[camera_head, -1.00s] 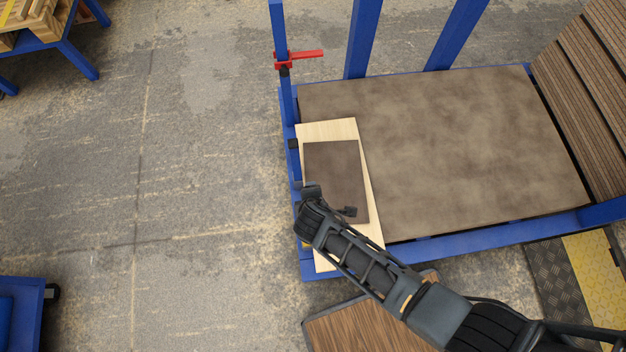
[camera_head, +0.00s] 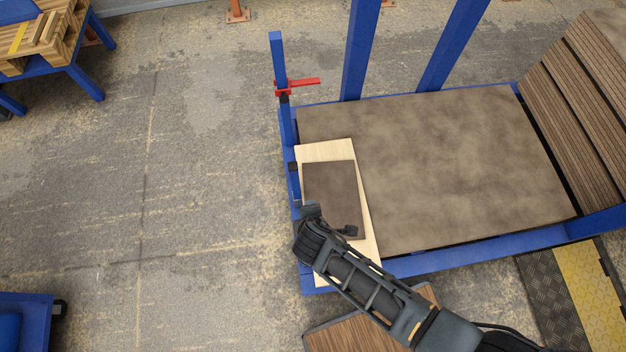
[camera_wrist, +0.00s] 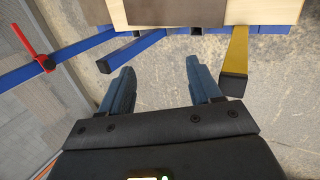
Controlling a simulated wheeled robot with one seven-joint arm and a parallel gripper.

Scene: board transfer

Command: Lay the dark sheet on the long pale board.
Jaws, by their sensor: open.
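The dark sheet (camera_head: 330,188) lies flat on the long pale board (camera_head: 325,150), whose pale ends and right edge show around it in the head view. In the wrist view the dark sheet (camera_wrist: 175,12) shows at the top edge, with the pale board (camera_wrist: 265,10) beside it. My gripper (camera_head: 331,222) is at the near end of the sheet in the head view and hides part of its near left corner. In the wrist view my gripper (camera_wrist: 160,85) has its two fingers wide apart with only floor between them, so it is open and empty.
The board lies at the left end of a blue-framed cart with a large brown deck (camera_head: 440,170). A blue post with a red clamp (camera_head: 297,86) stands at its far left corner. A wooden platform (camera_head: 370,325) lies below my arm.

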